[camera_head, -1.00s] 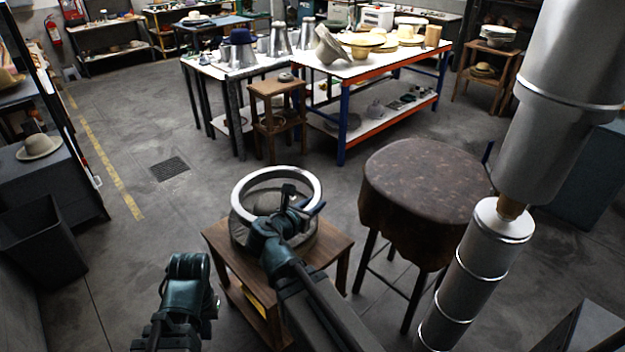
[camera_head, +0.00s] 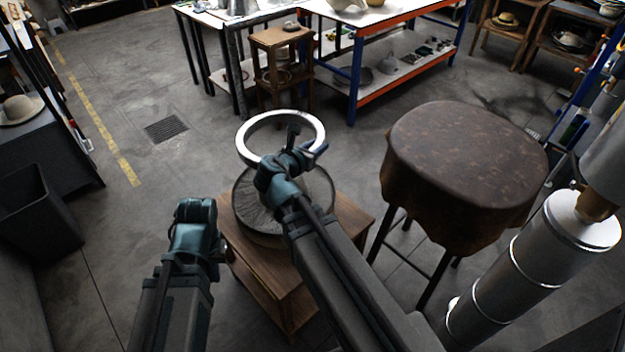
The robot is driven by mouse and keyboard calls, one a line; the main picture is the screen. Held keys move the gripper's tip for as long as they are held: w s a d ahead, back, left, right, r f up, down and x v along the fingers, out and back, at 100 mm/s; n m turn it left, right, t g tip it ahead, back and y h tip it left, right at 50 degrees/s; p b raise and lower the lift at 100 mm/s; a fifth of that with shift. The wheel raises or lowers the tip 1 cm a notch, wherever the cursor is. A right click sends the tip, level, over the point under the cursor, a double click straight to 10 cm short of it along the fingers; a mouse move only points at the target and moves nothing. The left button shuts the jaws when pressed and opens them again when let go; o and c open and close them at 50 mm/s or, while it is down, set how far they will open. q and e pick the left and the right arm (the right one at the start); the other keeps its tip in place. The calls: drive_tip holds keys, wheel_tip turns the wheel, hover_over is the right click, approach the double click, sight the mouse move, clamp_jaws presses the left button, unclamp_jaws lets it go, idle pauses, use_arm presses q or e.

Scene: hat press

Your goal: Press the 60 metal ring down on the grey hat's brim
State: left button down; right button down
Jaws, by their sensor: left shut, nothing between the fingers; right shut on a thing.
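The metal ring (camera_head: 241,143) is a wide, shiny silver hoop. My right gripper (camera_head: 306,148) is shut on its near right side and holds it in the air, roughly level. Below it, the grey hat (camera_head: 256,218) shows as a round grey shape on the wooden stand (camera_head: 349,220). In the picture the ring overlaps only the hat's far edge, with a gap in height between them; the exact height is hard to tell. My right wrist hides part of the hat's middle. My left gripper (camera_head: 195,208) is shut and empty, left of the stand.
A tall stool with a brown leather cover (camera_head: 465,165) stands right of the stand. A dark bin (camera_head: 38,215) is at the left. A small wooden stool (camera_head: 282,62) and a workbench (camera_head: 385,15) stand behind. Floor left of the stand is clear.

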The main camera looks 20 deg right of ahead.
drive_tip(key=t+y+b, duration=0.1)
drive_tip(key=b, duration=1.7)
hover_over(313, 201)
wheel_tip(313, 201, down, 20)
drive_tip(key=shift+n, duration=0.4)
drive_tip(key=shift+f, duration=0.15)
wheel_tip(313, 201, down, 11)
drive_tip(key=b, duration=1.1)
drive_tip(key=shift+f, duration=0.15)
drive_tip(key=shift+f+b, duration=0.75)
drive_tip(key=shift+b, duration=0.25)
idle(1.6)
